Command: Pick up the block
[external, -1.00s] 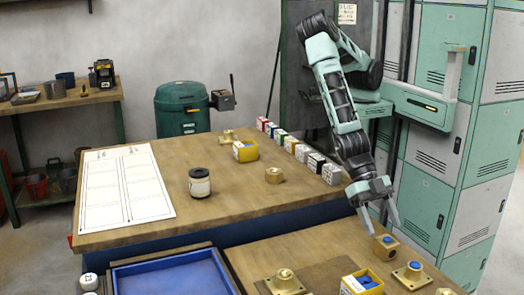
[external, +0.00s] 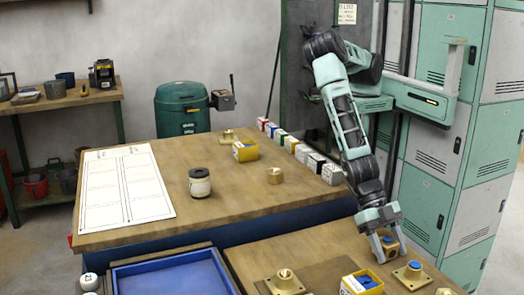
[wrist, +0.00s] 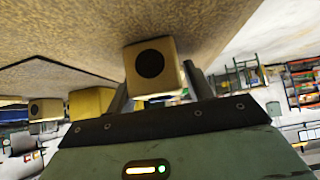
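The block (external: 388,241) is a small tan-brass cube on the right part of the near wooden table. In the wrist view the block (wrist: 152,66) shows a face with a round dark hole. My gripper (external: 391,252) is lowered over it, with one finger on each side. In the wrist view my gripper (wrist: 156,88) also has its fingers flanking the block, which sits between them. The fingers look spread about the block's width, and I cannot make out firm contact. The block appears to rest on the table.
Close to the block stand a brass fixture with a blue top (external: 413,274), a yellow bin of blue pieces (external: 349,287) and another brass fixture (external: 285,282). A blue tray (external: 172,277) lies left. The farther table holds a jar (external: 199,184) and a brass piece (external: 274,176). Lockers (external: 437,165) stand right.

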